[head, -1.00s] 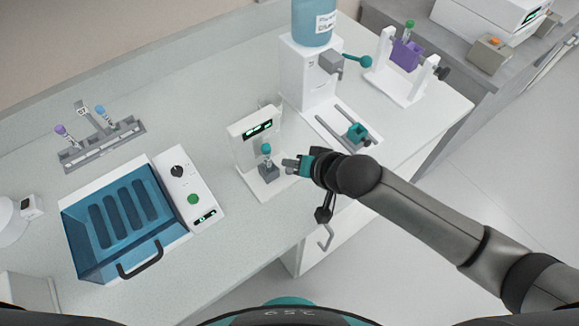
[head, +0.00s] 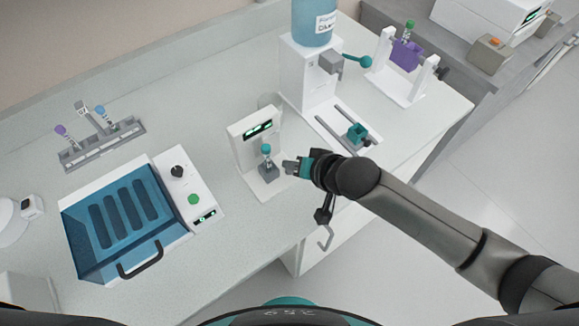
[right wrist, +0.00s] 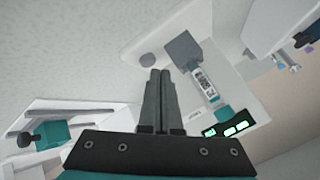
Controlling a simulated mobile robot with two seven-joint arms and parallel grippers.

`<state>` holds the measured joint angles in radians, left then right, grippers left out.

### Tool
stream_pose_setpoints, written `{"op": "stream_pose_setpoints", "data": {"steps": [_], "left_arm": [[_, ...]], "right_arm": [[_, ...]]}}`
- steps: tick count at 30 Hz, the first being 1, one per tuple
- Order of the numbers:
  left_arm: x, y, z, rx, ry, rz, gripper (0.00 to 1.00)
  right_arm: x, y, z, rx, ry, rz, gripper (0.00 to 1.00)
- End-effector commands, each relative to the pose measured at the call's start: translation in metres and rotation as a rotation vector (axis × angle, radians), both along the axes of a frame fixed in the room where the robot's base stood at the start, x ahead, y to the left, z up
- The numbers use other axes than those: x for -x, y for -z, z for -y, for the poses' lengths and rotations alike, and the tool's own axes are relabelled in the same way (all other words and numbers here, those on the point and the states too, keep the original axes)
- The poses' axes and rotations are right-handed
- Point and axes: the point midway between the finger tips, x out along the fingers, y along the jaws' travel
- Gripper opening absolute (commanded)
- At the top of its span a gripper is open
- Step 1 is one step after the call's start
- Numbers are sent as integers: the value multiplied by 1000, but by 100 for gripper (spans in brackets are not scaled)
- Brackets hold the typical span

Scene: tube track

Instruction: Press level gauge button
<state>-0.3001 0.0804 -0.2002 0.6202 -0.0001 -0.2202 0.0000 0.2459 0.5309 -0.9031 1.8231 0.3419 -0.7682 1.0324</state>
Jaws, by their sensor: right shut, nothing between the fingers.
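The level gauge (head: 239,137) is a white upright stand with a lit green display (head: 258,130) near its top. A tube with a teal cap (head: 266,148) stands in its grey holder (head: 268,170). My right gripper (head: 287,166) is shut and empty, just right of the tube holder, over the gauge's base. In the right wrist view the shut fingers (right wrist: 161,72) point toward a round grey disc (right wrist: 147,60), perhaps the button, on the base beside the holder (right wrist: 183,50). Whether the fingertips touch it I cannot tell. My left gripper is not in view.
A white dispenser (head: 305,75) with a blue bottle stands behind the gauge, with a rail and teal clamp (head: 357,133) in front. A blue-lidded bath (head: 120,215) is at left, a tube rack (head: 100,145) behind it. Counter between rack and gauge is clear.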

Motion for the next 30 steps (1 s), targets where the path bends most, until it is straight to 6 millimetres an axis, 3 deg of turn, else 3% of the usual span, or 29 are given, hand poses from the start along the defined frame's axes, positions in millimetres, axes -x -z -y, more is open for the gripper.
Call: {"op": "stream_pose_setpoints", "data": {"steps": [30], "left_arm": [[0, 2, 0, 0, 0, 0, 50]], "right_arm": [[0, 10, 0, -1, 1, 1, 0]]}}
